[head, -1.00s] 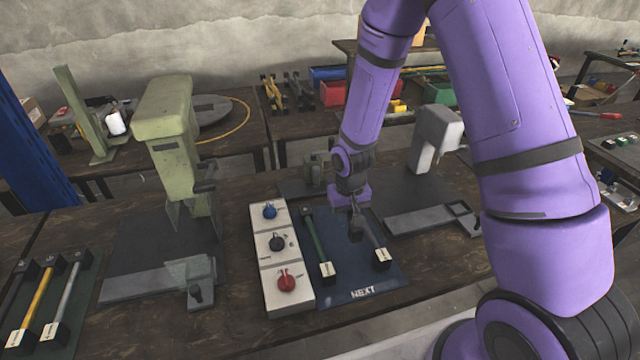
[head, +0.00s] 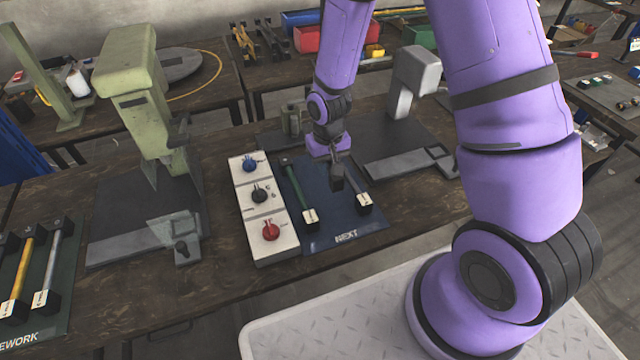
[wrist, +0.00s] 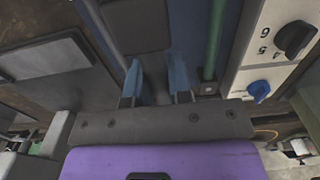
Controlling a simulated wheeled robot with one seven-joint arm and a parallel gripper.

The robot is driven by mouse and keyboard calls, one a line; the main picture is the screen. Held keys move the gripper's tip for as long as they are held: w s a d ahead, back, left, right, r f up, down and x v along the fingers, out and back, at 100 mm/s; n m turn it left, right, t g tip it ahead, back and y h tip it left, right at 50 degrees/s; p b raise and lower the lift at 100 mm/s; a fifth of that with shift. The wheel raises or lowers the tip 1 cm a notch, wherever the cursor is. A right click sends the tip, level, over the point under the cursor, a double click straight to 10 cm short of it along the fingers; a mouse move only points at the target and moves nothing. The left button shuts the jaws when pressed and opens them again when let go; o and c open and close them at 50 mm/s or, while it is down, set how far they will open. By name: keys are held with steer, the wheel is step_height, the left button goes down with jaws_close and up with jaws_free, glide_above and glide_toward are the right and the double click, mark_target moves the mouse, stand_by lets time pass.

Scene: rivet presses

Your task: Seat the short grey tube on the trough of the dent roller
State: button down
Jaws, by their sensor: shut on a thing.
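A light grey rod (head: 356,186) with a white tag is on the mat just right of my gripper in the head view. A grey press (head: 414,72) with a low grey bar (head: 400,164) stands right of the mat, and a green press (head: 128,75) with a grey bar (head: 130,242) stands left. I cannot tell which is the dent roller.
A white control box (head: 270,248) with blue, black and red knobs stands beside the mat. A REWORK mat (head: 55,325) holds yellow and grey rods at the left.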

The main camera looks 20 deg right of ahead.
mark_target(326, 197)
steer(key=shift+f, duration=4.8)
steer(key=shift+f, duration=0.15)
steer(key=c, duration=1)
jaws_free()
steer(key=shift+c, duration=0.2)
step_height(326, 197, up, 11)
steer(key=shift+w+f, duration=0.1)
